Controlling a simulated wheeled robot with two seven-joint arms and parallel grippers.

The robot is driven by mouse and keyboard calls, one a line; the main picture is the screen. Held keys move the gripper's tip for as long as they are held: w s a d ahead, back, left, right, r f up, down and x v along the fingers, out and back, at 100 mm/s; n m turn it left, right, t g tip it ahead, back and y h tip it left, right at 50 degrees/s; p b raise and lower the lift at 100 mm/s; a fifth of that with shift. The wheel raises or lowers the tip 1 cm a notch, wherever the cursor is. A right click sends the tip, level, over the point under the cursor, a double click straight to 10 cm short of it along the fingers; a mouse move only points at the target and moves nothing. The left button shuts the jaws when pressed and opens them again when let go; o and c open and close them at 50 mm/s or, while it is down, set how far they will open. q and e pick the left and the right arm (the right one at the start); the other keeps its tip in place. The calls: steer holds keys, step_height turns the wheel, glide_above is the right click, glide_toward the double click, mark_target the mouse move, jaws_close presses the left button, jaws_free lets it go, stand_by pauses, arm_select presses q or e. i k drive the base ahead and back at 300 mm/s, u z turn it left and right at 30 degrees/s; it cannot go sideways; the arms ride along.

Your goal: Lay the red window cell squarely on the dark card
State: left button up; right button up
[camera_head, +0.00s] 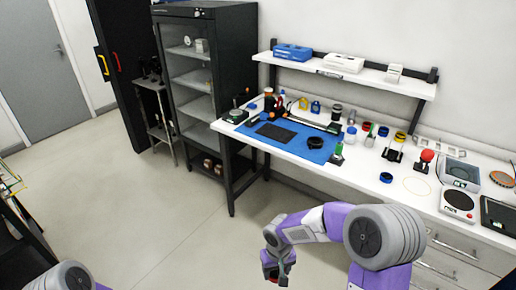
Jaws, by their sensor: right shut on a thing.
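My right gripper (279,277) is low in the middle of the head view, in front of the bench and over the floor, well away from the mat. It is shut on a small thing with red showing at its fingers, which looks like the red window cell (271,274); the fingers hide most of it. The dark card (275,132) lies flat on the blue mat (293,145) on the bench, with nothing on it. My left gripper is not in view; only part of my left arm shows at the bottom left.
A black ring-like thing (315,142) sits on the mat right of the card. A long instrument (313,122) runs behind the card. Jars and a red-topped thing (426,157) stand to the right, near a hotplate (458,202). A shelf (345,72) hangs above.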

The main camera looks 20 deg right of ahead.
mark_target(276, 132)
steer(key=u, duration=0.65)
steer(key=i, duration=1.4)
steer(key=z, duration=0.3)
steer(key=i, duration=1)
steer(key=z, duration=1.05)
